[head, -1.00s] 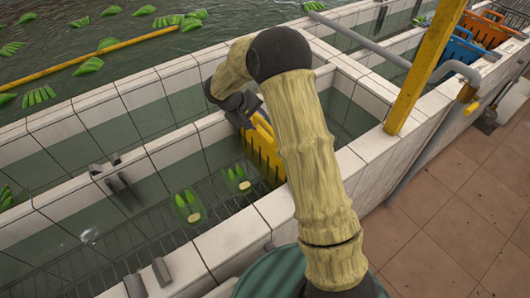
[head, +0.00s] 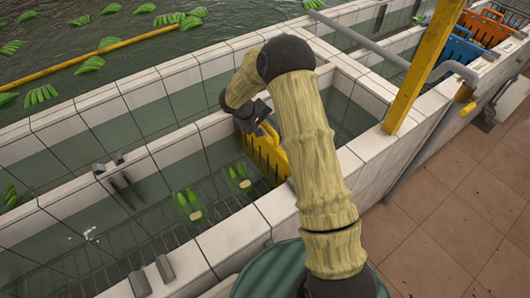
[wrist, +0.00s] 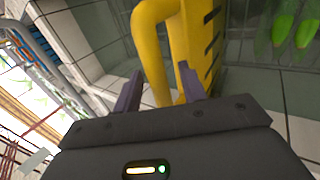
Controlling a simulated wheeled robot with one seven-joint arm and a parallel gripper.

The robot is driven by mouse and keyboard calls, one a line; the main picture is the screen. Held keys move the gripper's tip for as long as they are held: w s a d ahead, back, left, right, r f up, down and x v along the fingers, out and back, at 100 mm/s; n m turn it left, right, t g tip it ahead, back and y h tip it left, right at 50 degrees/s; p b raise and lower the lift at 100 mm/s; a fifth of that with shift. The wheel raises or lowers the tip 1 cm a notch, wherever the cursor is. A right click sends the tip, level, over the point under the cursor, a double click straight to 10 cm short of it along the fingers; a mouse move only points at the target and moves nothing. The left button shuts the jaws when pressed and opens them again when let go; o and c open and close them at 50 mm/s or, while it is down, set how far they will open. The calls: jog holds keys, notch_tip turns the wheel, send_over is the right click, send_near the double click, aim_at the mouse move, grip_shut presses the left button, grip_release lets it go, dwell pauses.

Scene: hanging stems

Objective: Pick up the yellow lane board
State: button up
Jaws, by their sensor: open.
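The yellow lane board (head: 267,155) stands upright across the narrow tiled channel, slotted and with a loop handle on top. In the wrist view its yellow handle (wrist: 152,35) curves down between my two fingers, and the slotted face shows beside it. In the wrist view my gripper (wrist: 160,85) is open, with a finger on each side of the handle. I cannot tell whether either finger touches it.
White-tiled channel walls (head: 235,243) border the board. Green banana bunches (head: 190,207) sit in the channel to its left. A yellow post (head: 424,65) and a pipe (head: 340,30) stand to the right. Orange (head: 487,27) and blue (head: 462,47) boards are farther back.

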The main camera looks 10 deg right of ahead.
dwell(0.3)
grip_shut()
jog(key=shift+r, duration=0.15)
notch_tip(320, 180, up, 28)
jog(key=b, duration=0.4)
dwell(0.6)
